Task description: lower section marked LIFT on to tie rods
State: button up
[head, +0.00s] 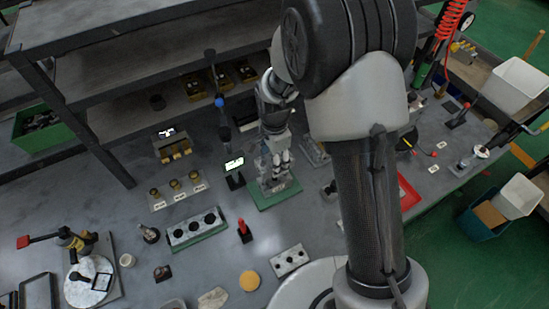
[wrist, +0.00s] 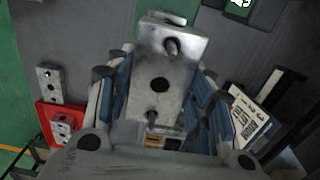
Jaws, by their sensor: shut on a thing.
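My gripper (wrist: 160,110) is shut on a grey metal section (wrist: 137,99), with a blue-lined finger on each side of it. The section's face shows a dark round hole in the middle. A rod-like end stands out near each end of the face; I cannot tell how far the section sits down on these rods. No LIFT mark is readable. In the head view my gripper (head: 276,150) points down over a green base plate (head: 288,197) with metal parts on it. The contact below the section is hidden.
A small lit display (head: 234,164) stands close left of the gripper. A block with dark holes on a green plate (head: 196,230) and a red-handled piece (head: 244,230) are nearer. A red tray (wrist: 48,113) with metal blocks and a printed card (wrist: 248,117) flank the wrist view.

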jog(key=shift+f, duration=0.25)
